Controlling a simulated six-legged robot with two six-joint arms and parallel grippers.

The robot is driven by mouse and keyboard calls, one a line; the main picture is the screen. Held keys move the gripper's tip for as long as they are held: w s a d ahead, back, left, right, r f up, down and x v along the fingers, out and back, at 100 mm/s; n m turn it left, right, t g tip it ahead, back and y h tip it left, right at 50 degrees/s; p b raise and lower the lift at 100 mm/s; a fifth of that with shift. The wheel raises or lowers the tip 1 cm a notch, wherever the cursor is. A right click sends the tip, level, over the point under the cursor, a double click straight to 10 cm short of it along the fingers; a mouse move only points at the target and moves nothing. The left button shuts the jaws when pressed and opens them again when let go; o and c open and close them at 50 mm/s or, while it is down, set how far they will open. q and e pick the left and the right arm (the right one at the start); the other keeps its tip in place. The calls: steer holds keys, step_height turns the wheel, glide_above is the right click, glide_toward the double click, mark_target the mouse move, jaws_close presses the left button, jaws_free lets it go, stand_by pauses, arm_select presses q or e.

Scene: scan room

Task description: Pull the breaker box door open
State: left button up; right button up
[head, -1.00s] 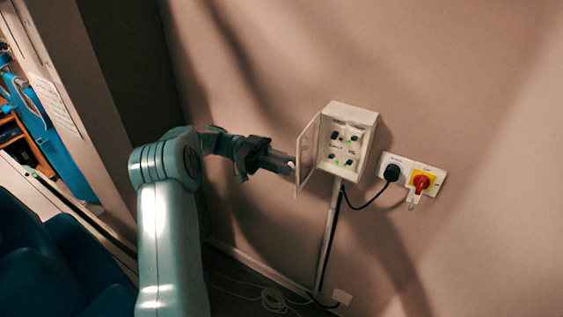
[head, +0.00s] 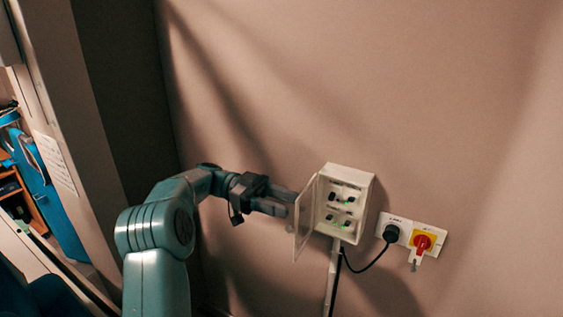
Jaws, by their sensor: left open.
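The breaker box (head: 362,194) is a pale box on the wall, right of the picture's middle. Several dark switches and green lights show inside it. Its door (head: 305,218) is a clear panel with a pale frame, hinged on the left side and swung well open toward the left. My left gripper (head: 288,203) is open, at the left of the door, with its fingertips close to the door's outer face. I cannot tell whether they touch it. My right gripper is not in view.
A wall plate with a black plug (head: 391,233) and a red and yellow rotary switch (head: 422,241) is right of the box. A black cable hangs below. A white conduit (head: 332,275) runs down the wall. A doorway with blue items (head: 50,200) is at the far left.

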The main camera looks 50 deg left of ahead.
arm_select(q)
step_height(320, 180, up, 13)
steer(key=p, duration=0.4)
stand_by(0.4)
